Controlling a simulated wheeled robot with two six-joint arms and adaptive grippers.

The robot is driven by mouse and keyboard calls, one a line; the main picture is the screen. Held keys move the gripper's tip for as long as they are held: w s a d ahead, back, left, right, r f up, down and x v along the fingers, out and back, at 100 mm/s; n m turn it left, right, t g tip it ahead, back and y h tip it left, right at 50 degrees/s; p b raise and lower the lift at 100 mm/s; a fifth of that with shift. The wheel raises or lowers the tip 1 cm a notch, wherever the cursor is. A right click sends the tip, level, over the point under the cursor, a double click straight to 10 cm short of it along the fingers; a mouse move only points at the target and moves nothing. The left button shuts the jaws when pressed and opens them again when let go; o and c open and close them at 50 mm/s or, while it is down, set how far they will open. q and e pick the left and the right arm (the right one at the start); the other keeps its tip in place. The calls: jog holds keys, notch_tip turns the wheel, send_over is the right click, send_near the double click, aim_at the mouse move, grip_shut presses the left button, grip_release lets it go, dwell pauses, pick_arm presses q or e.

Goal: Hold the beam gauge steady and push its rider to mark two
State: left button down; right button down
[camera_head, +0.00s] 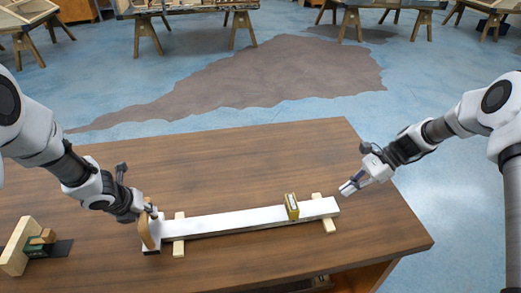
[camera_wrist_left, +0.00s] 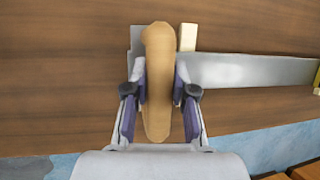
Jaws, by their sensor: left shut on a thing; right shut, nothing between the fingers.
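The beam gauge (camera_head: 240,221) is a long pale beam lying across the wooden table on two light wood cross-pieces. Its wooden handle (camera_wrist_left: 158,90) stands at the left end. My left gripper (camera_head: 143,212) is shut on this handle, with a finger on each side of it in the left wrist view (camera_wrist_left: 158,88). The rider (camera_head: 291,207), a yellow block, sits around or on the beam near its right end. My right gripper (camera_head: 349,188) is shut and empty, just beyond the beam's right end and apart from the rider. I cannot make out the marks on the beam.
A wooden bracket (camera_head: 17,247) with a dark plate (camera_head: 60,249) is at the table's left. The table top (camera_head: 240,160) is clear behind the beam. The table's right edge is close to my right gripper. Other trestle tables (camera_head: 190,8) stand far back.

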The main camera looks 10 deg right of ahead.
dwell(0.4)
pick_arm(q)
jog(key=c, duration=0.9)
grip_release()
jog(key=shift+r, duration=0.1)
jog(key=v, duration=1.2)
